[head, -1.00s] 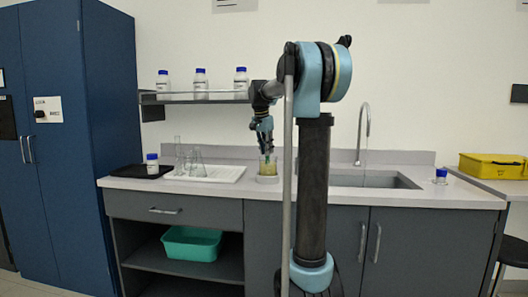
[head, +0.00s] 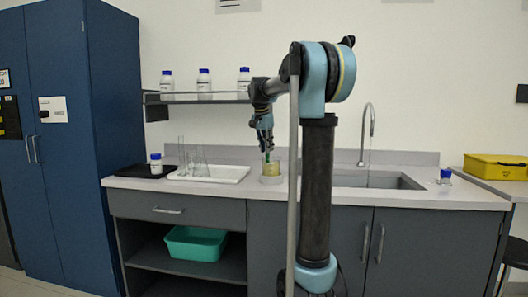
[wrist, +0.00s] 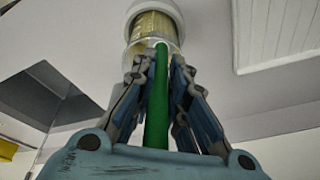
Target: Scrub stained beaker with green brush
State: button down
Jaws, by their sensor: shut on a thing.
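The stained beaker (head: 271,170) stands on the counter left of the sink, with a yellowish-brown film on its glass and a pale ring or holder around its base. It also shows at the top of the wrist view (wrist: 153,28). My gripper (head: 267,146) is above the beaker, pointing down. In the wrist view my gripper (wrist: 157,75) is shut on the green brush (wrist: 157,105), whose handle runs between the fingers toward the beaker. The brush's far end is at or inside the beaker's mouth; its bristles are hidden.
A white drying tray (head: 235,177) with glassware (head: 199,160) is left of the beaker. A black mat (head: 133,171) holds a blue-capped bottle (head: 156,163). The sink (head: 375,180) and faucet (head: 367,130) are right. A shelf (head: 212,99) with several bottles hangs behind my arm.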

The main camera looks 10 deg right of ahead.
jog(key=shift+r, duration=1.5)
jog(key=shift+f, duration=2.05)
jog(key=shift+d, duration=0.1)
jog(key=shift+d, duration=0.75)
jog(key=shift+s+d, duration=0.1)
jog(key=shift+s, duration=1)
jog(key=shift+r, duration=0.15)
